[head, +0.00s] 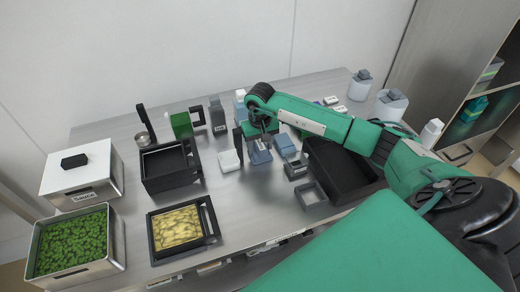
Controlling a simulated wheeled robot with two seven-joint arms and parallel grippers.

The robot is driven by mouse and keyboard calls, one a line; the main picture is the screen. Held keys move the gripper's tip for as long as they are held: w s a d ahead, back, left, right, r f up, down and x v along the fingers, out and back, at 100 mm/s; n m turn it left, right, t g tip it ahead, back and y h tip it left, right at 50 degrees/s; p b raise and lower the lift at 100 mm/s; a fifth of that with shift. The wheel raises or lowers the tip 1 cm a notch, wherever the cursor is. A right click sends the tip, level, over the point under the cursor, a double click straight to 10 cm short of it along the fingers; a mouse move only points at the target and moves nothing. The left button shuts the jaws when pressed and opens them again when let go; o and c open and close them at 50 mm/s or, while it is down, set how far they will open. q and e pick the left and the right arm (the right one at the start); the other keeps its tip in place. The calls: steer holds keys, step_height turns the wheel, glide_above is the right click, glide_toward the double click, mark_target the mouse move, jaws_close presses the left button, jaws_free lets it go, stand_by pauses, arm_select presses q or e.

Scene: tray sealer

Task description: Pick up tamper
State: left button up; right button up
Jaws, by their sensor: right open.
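I cannot tell for certain which thing is the tamper. An upright black handle with a round metal part (144,137) stands at the back left of the table. My right gripper (261,142) is open over the middle of the table, pointing down. A small blue-grey block-like thing (260,156) is just below it; whether they touch is unclear. A dark upright piece (238,147) stands just left of the gripper. My right arm comes in from the right and hides part of the table behind it. My left gripper is not in view.
A lidded white box (85,190), a bin of green leaves (105,257) and a black-framed tray of yellow food (154,250) are at left. A black open box (170,183) is beyond. A large black bin (350,195) is at right. The front middle table (255,212) is clear.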

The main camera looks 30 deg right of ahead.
steer(key=shift+f, duration=0.5)
jaws_close()
steer(key=shift+r, duration=0.1)
